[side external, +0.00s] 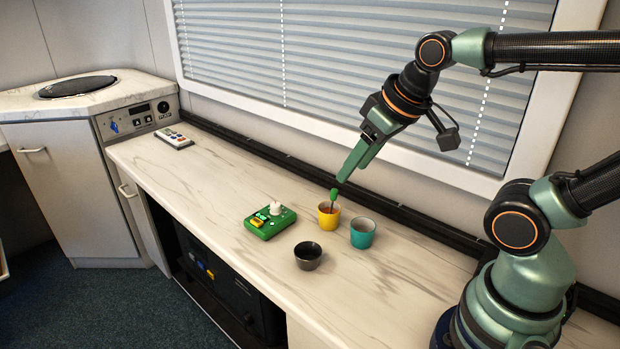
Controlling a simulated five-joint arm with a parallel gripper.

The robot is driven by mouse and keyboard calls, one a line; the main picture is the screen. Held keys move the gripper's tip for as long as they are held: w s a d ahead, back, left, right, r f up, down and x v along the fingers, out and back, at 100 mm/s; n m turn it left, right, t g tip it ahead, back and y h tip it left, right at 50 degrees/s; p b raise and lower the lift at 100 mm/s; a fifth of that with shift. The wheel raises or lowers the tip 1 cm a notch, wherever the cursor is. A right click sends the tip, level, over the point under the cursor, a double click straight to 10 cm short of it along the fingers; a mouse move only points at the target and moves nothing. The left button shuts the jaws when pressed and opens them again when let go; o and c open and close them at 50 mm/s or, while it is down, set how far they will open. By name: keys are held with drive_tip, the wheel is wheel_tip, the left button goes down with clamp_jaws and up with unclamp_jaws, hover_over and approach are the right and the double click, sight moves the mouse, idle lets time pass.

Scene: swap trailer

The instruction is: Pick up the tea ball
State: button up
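A yellow cup (327,217) stands on the counter and holds something reddish. A small green piece (334,194) stands up at its rim, with a thin stem going down into the cup. It may be the handle of the tea ball; the ball itself is hidden or too small to make out. My gripper (342,177) points down and left, its fingertips just above the green piece. I cannot tell whether they touch it. The fingers overlap from this side, so their opening does not show.
A teal cup (363,234) stands close right of the yellow cup. A green board (269,224) with a white knob lies to the left. A remote (173,138) lies far left. The counter between is clear.

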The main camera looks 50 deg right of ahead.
drive_tip(key=m+g, duration=0.5)
drive_tip(key=m, duration=1.1)
approach(334, 190)
wheel_tip(334, 190, down, 6)
drive_tip(key=shift+s+a+f, duration=0.1)
drive_tip(key=shift+s+f, duration=0.1)
drive_tip(key=shift+w+f, duration=0.15)
drive_tip(key=shift+f, duration=0.8)
drive_tip(key=shift+w+f, duration=0.2)
drive_tip(key=shift+f, duration=0.7)
drive_tip(key=shift+w+f, duration=0.15)
drive_tip(key=shift+f, duration=0.8)
clamp_jaws()
